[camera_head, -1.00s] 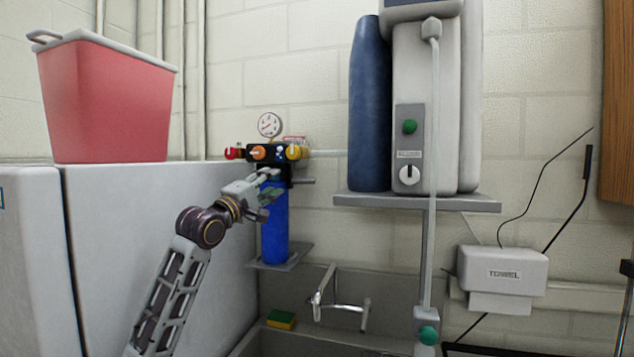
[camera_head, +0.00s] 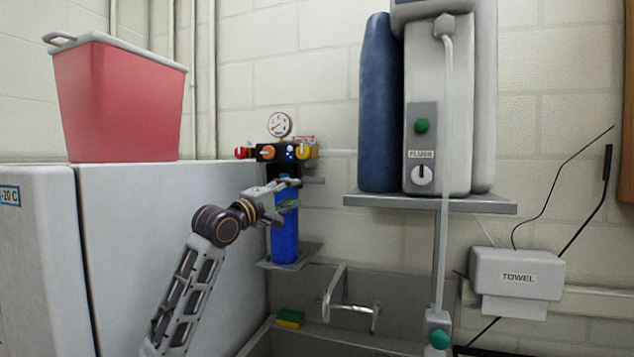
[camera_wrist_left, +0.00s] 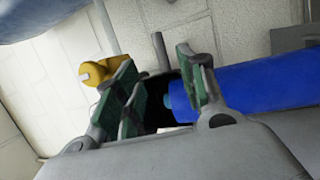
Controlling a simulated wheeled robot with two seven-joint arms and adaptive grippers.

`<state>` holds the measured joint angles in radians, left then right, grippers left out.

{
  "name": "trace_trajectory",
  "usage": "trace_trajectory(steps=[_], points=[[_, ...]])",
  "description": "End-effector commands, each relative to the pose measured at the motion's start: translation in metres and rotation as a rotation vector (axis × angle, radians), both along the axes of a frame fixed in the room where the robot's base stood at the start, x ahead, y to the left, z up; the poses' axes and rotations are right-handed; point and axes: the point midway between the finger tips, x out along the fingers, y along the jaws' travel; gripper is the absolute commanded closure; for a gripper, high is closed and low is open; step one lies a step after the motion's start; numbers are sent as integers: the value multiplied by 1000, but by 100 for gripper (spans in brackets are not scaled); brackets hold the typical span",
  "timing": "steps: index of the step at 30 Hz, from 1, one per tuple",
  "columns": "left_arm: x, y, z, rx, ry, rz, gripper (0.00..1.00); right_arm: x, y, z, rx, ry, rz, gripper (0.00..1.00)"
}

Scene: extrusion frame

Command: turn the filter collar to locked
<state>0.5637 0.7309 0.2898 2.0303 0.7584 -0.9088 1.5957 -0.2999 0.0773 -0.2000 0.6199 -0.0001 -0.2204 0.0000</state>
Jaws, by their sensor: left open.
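The blue filter cartridge (camera_head: 285,240) stands upright under a black manifold, with a dark collar (camera_head: 284,172) at its top. A grey stub (camera_head: 313,180) sticks out to the right at collar height. My left gripper (camera_head: 286,192) is at the top of the cartridge, its fingers partly covering the collar area. In the left wrist view the open green-padded fingers (camera_wrist_left: 165,85) stand to either side of the dark collar region, and the blue cartridge (camera_wrist_left: 265,90) extends to the right. I cannot tell whether the pads touch it. The right gripper is not in view.
Above the collar are a gauge (camera_head: 279,124) and red, orange and yellow knobs (camera_head: 303,152). A white freezer (camera_head: 170,230) with a red bin (camera_head: 120,100) stands left. The sink tap (camera_head: 345,300) is below right, and the wall unit (camera_head: 450,120) is at right.

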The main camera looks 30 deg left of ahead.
Motion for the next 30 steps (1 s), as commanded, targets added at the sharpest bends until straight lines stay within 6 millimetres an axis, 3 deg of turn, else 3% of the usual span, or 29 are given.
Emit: trace_trajectory(steps=[8,30], points=[[18,-1,5,-2,1,0,59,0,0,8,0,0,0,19],[99,-5,21,-2,0,0,59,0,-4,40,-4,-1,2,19]])
